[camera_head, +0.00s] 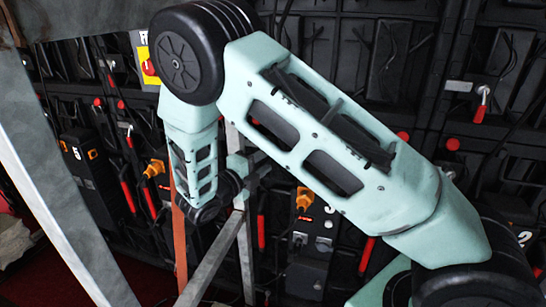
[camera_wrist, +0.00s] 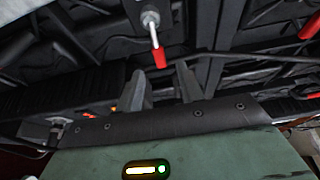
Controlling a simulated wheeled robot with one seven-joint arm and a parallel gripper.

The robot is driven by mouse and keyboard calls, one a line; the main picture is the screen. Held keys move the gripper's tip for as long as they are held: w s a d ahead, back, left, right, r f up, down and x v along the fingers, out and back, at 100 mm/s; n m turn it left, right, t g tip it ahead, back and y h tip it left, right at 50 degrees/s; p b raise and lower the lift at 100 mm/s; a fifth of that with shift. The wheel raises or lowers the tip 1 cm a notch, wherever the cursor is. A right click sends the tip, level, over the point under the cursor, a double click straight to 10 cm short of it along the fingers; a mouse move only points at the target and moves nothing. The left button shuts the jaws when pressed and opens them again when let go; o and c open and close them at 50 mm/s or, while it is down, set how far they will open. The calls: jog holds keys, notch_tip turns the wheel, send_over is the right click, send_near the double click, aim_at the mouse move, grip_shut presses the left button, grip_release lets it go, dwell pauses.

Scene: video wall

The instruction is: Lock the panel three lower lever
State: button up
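In the wrist view, a lever (camera_wrist: 155,38) hangs from a metal pivot bolt on a dark panel, with its red tip (camera_wrist: 159,58) pointing down. My gripper (camera_wrist: 164,78) is below it in that view, with its two grey fingers spread apart and nothing between them. The red tip lies just above the gap between the fingertips; I cannot tell how far beyond them it is. In the head view my arm covers part of the wall, and the gripper's fingers cannot be made out.
Other red-handled levers show on the wall, one at the upper right (camera_head: 483,103) and one at the left (camera_head: 129,140). A grey metal beam (camera_head: 55,190) crosses the left foreground. In the wrist view, another red handle (camera_wrist: 309,27) and black cables (camera_wrist: 240,56) lie nearby.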

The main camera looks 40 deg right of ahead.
jog(key=shift+x, duration=2.2)
grip_shut()
